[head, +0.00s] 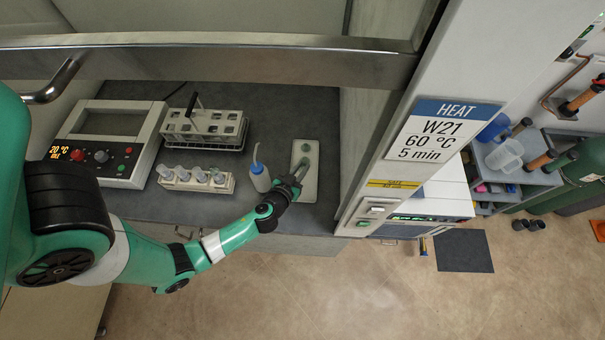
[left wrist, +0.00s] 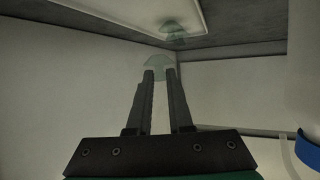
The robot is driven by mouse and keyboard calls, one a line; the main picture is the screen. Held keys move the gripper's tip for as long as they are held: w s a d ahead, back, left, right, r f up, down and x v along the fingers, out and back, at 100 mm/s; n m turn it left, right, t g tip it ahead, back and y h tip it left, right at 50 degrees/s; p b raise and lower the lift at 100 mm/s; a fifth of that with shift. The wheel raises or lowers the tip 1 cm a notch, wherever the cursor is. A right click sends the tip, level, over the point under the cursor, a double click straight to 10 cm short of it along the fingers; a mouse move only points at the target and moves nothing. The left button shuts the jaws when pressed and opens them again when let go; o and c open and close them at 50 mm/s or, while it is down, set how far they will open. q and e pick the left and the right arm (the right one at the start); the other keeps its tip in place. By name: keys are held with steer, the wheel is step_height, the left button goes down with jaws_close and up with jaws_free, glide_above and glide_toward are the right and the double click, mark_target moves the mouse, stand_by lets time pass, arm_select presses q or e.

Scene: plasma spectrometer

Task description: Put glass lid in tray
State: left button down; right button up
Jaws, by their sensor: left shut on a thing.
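My left gripper (head: 298,174) is over the front part of a pale, narrow tray (head: 303,190) on the dark bench in the head view. In the left wrist view its fingers (left wrist: 160,74) are shut on a small, clear greenish glass lid (left wrist: 158,65). The tray (left wrist: 120,12) shows along the top of that view, apart from the held lid. Another greenish glass lid (left wrist: 175,30) is at the tray, beyond the held one; it also shows faintly near the tray's back end in the head view (head: 305,147). My right gripper is not in view.
A squeeze bottle (head: 260,178) stands just left of the tray, close to my gripper. Further left are a white rack with several capped vials (head: 196,180), a taller rack (head: 203,130) and a control unit (head: 110,140). A cabinet wall stands to the right.

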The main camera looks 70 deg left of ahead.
arm_select(q)
step_height(320, 180, down, 5)
steer(key=shift+f+b, duration=0.15)
steer(key=shift+b, duration=1.05)
